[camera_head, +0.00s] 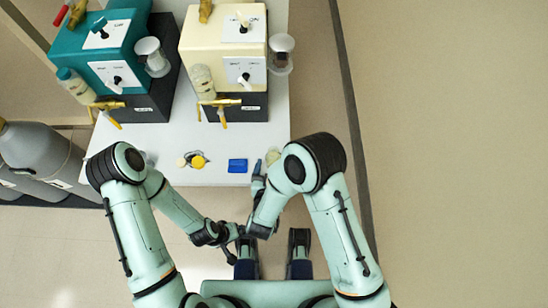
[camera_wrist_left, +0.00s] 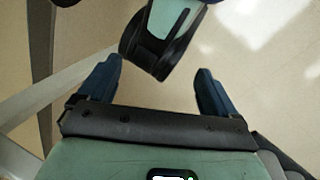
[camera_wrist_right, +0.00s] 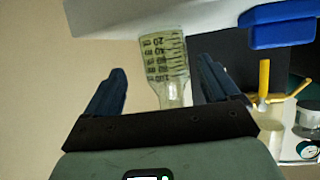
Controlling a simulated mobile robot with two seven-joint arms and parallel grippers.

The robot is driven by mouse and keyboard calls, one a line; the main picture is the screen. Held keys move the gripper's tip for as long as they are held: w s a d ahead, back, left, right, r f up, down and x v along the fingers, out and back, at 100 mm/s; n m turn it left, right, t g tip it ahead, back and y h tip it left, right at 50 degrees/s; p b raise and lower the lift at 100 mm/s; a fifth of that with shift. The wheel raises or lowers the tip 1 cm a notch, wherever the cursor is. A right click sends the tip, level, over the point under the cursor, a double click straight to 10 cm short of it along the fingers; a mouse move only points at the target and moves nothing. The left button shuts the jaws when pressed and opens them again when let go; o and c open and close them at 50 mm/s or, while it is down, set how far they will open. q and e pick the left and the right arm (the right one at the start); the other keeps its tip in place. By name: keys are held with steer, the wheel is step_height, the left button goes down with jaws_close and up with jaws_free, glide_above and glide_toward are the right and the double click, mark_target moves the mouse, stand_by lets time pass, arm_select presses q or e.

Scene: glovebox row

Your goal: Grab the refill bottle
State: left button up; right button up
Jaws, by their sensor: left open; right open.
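A clear greenish bottle with black graduation marks, seemingly the refill bottle (camera_wrist_right: 164,60), shows between the fingers of my right gripper (camera_wrist_right: 161,66) in the right wrist view. Its narrow neck points toward the gripper. The fingers are open and do not close on it; I cannot tell how far past the fingertips it is. In the head view the bottle (camera_head: 272,157) is a small pale shape at the table's front right, beside my right gripper (camera_head: 258,174). My left gripper (camera_wrist_left: 158,66) is open and empty over the floor, before the table.
The white table (camera_head: 225,140) carries a teal box (camera_head: 75,45) and a cream box (camera_head: 205,40), each with a bottle and yellow valve. A blue block (camera_head: 237,165) and a yellow round piece (camera_head: 198,161) lie near the front edge. Grey cylinders (camera_head: 40,150) stand left.

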steer(key=shift+a+b+x, duration=0.15)
steer(key=shift+b+x, duration=0.2)
steer(key=shift+x, duration=1.2)
steer(key=shift+a+b+x, duration=0.15)
steer(key=shift+b+x, duration=0.15)
steer(key=shift+x, duration=1.25)
arm_select(q)
steer(key=shift+w+a+f+t, duration=0.15)
steer(key=shift+w+a+f, duration=0.1)
steer(key=shift+w+f, duration=0.2)
steer(key=shift+w+a+f+t, duration=0.2)
steer(key=shift+w+f, duration=0.15)
steer(key=shift+w, duration=0.2)
arm_select(e)
steer(key=c, duration=1.2)
